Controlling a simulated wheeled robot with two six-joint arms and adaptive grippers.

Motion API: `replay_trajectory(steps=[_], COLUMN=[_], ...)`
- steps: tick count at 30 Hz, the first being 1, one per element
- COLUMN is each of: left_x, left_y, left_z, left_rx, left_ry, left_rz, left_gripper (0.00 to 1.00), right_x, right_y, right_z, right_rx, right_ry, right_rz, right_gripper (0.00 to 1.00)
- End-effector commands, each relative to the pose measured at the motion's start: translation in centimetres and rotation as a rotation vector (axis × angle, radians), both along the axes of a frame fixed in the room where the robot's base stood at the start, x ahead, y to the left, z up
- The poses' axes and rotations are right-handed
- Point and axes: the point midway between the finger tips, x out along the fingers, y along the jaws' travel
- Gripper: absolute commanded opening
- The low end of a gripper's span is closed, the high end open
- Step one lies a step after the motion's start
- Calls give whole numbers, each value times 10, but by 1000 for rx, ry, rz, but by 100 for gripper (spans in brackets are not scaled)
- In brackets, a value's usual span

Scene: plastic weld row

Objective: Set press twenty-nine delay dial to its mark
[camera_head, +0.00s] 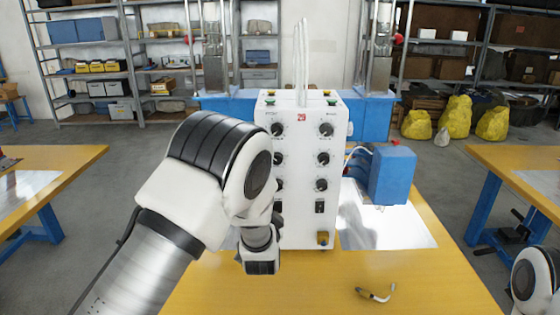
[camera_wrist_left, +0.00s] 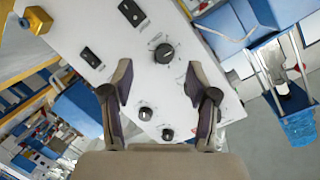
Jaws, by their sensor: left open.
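The white press box (camera_head: 300,165) with a red 29 stands on the yellow table. Its front has two columns of black dials, with a dark switch under each. Which is the delay dial cannot be read. My left arm covers part of the left column; its gripper fingers cannot be made out in the head view. In the left wrist view my left gripper (camera_wrist_left: 160,100) is open and empty, facing the panel. A dial (camera_wrist_left: 164,53) with a scale ring shows above the gap, and a smaller dial (camera_wrist_left: 145,112) shows between the fingers. My right gripper is out of view.
A brass fitting (camera_head: 323,238) sits at the box's lower right. A blue unit (camera_head: 393,172) stands right of the box by a pale sheet (camera_head: 410,228). A small cable piece (camera_head: 376,294) lies on the front of the table (camera_head: 300,295), which is otherwise mostly clear there.

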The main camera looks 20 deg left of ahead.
Motion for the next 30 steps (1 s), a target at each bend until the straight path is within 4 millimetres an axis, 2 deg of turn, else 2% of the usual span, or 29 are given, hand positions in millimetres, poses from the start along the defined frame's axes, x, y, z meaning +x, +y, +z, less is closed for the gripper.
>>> replay_trajectory(steps=[1,3,6,10,19,22,28,29,30], left_x=[17,29,37,51,103,109,110,110,110], left_y=[-8,-14,-18,-13,1,4,4,4,4], left_z=[39,76,99,101,100,98,97,97,97], left_rx=[46,97,128,127,127,128,128,128,128], left_ry=[-83,-159,-205,-204,-203,-201,-200,-200,-200], left_rz=[-1,6,13,15,14,13,13,13,13], left_gripper=[59,59,59,59,59,59,59,55,41], right_x=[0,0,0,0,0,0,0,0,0], right_y=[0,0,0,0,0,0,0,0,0], right_z=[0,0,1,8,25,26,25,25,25], right_rx=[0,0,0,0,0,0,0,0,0], right_ry=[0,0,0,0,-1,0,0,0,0], right_rz=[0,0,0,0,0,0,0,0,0], right_gripper=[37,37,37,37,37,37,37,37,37])
